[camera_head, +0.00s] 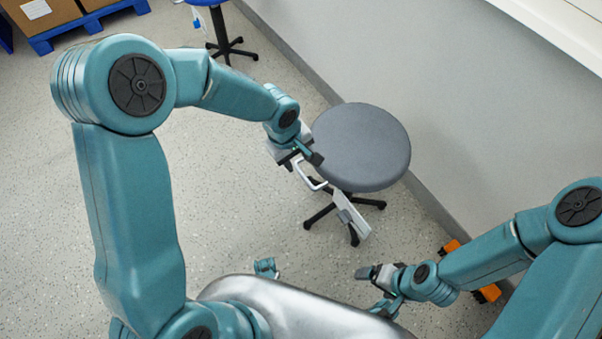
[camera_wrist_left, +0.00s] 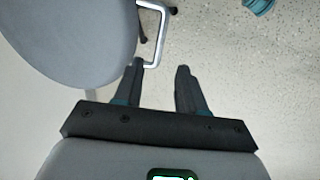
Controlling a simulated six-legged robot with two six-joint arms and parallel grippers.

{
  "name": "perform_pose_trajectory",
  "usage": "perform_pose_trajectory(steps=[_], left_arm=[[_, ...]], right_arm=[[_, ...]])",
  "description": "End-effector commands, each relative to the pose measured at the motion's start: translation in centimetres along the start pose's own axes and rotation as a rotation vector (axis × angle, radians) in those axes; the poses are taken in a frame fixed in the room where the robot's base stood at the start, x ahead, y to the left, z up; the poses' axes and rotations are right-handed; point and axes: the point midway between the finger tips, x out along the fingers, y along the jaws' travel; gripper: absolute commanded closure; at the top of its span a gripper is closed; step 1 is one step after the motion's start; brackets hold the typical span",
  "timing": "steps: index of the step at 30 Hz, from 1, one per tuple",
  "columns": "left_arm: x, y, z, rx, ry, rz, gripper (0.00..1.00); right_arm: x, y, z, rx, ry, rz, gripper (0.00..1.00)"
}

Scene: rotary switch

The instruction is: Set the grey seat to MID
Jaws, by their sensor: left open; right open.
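The grey seat (camera_head: 360,150) is a round stool top on a black star base, right of centre in the head view. It also fills the upper left of the left wrist view (camera_wrist_left: 70,40). A light U-shaped handle (camera_head: 311,183) shows at the seat's near left edge; it also shows in the left wrist view (camera_wrist_left: 163,22). My left gripper (camera_head: 302,162) is open beside the seat; in the wrist view one end of the handle reaches the space at its fingertips (camera_wrist_left: 160,66). Contact cannot be told. My right gripper (camera_head: 375,272) is open, low and apart from the stool.
A light grey flat plate (camera_head: 351,215) shows below the seat, in front of the base. A wall (camera_head: 440,90) runs close behind the stool. A blue stool (camera_head: 207,2) and boxes on a blue pallet (camera_head: 88,24) stand at the back. The floor left of the stool is clear.

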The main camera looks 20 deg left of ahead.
Motion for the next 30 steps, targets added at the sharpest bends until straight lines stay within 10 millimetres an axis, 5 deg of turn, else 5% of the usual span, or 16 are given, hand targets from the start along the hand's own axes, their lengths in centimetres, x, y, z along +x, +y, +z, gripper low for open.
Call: perform_pose_trajectory(steps=[3, 9, 23, 24, 27, 30], left_arm=[[3.5, -0.2, -0.1, 0.0, -0.002, -0.004, 0.6], [7.0, -0.1, -0.2, 0.001, -0.001, -0.002, 0.6], [8.5, 0.0, -0.2, 0.0, 0.0, 0.0, 0.6], [8.5, 0.0, -0.2, 0.0, 0.0, 0.0, 0.63], [8.5, 0.0, -0.2, 0.0, 0.0, 0.0, 0.96], [8.5, 0.0, -0.2, 0.0, 0.0, 0.0, 1.0]], right_arm=[[1.3, 0.5, 0.0, 0.0, 0.0, 0.0, 0.12], [2.2, 1.0, -0.3, 0.007, 0.007, 0.001, 0.12], [2.5, 1.2, -0.5, 0.012, 0.012, 0.001, 0.12], [2.5, 1.2, -0.5, 0.012, 0.012, 0.001, 0.12], [2.5, 1.2, -0.5, 0.012, 0.012, 0.001, 0.12], [2.5, 1.2, -0.5, 0.012, 0.012, 0.001, 0.12]])
